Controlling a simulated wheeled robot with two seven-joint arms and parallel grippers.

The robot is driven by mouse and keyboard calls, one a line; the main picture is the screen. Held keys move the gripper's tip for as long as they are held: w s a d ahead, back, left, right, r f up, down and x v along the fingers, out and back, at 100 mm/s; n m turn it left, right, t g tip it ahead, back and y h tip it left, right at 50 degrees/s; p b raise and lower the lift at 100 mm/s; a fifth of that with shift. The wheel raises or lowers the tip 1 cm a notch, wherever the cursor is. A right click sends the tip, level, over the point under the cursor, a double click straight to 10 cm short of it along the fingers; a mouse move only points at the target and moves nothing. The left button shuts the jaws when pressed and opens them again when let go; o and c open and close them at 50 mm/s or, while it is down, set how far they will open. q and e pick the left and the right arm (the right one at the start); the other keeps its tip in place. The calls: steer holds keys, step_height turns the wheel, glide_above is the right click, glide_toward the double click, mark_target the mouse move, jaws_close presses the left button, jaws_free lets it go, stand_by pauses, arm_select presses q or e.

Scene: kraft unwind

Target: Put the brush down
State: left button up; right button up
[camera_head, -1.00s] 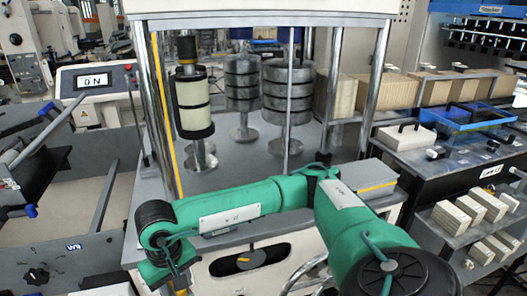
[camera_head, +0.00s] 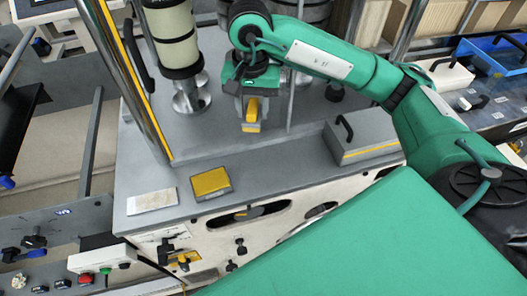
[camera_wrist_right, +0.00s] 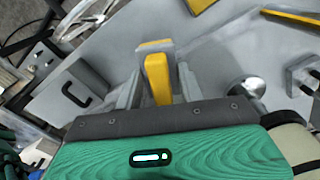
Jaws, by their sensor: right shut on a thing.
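The brush (camera_head: 252,108) has a yellow handle and a paler end. My right gripper (camera_head: 249,115) is shut on it, pointing down over the grey machine deck (camera_head: 255,155). In the right wrist view the brush (camera_wrist_right: 157,80) sits between the two grey fingers of my right gripper (camera_wrist_right: 158,72). I cannot tell whether the brush's lower end touches the deck. My left gripper is not in view.
A yellow-topped pad (camera_head: 211,182) and a pale flat plate (camera_head: 153,201) lie on the front ledge. A grey box with a black handle (camera_head: 362,135) is to the right. A cream roll (camera_head: 170,38) stands on the left behind a chrome post (camera_head: 125,75).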

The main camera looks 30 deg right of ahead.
mark_target(253, 121)
step_height(253, 121, down, 4)
steer(key=shift+s+a+p, duration=0.1)
steer(key=shift+s+p, duration=0.05)
steer(key=shift+p, duration=0.4)
step_height(253, 121, down, 12)
steer(key=p, duration=0.3)
steer(key=shift+r, duration=0.2)
step_height(253, 121, down, 4)
steer(key=shift+r+p, duration=0.2)
steer(key=shift+p, duration=0.75)
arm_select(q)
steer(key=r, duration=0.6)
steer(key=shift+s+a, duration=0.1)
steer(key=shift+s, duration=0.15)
arm_select(e)
steer(key=shift+f, duration=0.1)
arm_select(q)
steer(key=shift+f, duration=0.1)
arm_select(e)
steer(key=shift+f+b, duration=0.15)
steer(key=shift+b, duration=0.15)
steer(key=o, duration=0.9)
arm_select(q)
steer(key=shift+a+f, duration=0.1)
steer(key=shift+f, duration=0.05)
